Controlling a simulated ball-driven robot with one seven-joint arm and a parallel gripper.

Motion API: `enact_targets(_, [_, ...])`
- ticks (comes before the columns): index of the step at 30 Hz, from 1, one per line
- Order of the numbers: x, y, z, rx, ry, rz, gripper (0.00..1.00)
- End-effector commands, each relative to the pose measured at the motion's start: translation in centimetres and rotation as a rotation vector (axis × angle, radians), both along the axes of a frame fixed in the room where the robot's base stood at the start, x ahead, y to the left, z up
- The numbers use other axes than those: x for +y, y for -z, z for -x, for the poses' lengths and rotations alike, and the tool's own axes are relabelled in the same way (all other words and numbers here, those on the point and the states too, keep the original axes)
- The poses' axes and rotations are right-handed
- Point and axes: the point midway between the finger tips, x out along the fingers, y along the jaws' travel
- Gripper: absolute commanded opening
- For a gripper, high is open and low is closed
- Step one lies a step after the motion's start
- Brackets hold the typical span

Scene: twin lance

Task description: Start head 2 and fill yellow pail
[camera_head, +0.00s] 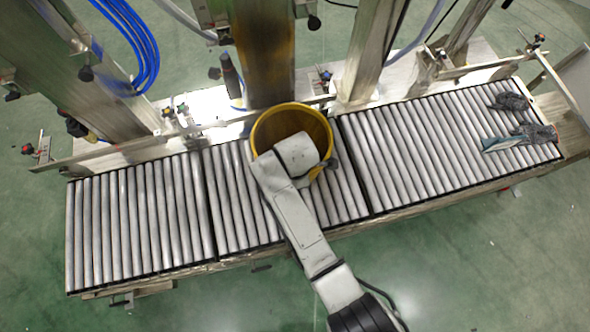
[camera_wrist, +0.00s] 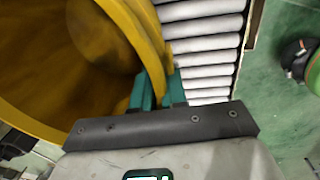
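The yellow pail (camera_head: 264,127) stands on the roller conveyor in front of the middle steel column (camera_head: 262,55). Its inside is partly hidden by my arm in the head view. In the wrist view the pail (camera_wrist: 40,60) fills the upper left, its rim passing between the two green fingers. My gripper (camera_wrist: 160,90) appears closed on that rim, a finger on each side; the fingers are hidden in the head view. Columns stand left, middle and right behind the conveyor; I cannot tell which is head 2.
The roller conveyor (camera_head: 140,220) is bare left of the pail. Grey gloves (camera_head: 535,133) lie at its right end. Blue hoses (camera_head: 140,45) hang at the left column. Green floor (camera_head: 480,270) is open in front.

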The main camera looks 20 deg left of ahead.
Motion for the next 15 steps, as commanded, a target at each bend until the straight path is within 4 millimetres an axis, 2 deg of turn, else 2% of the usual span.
enact_targets(1, [-0.01, 0.06, 0.02, 0.0, 0.0, 0.0, 0.16])
enact_targets(9, [-0.01, 0.04, 0.02, 0.0, 0.0, 0.0, 0.42])
enact_targets(15, [-0.05, 0.09, 0.08, 0.002, 0.0, 0.001, 0.42])
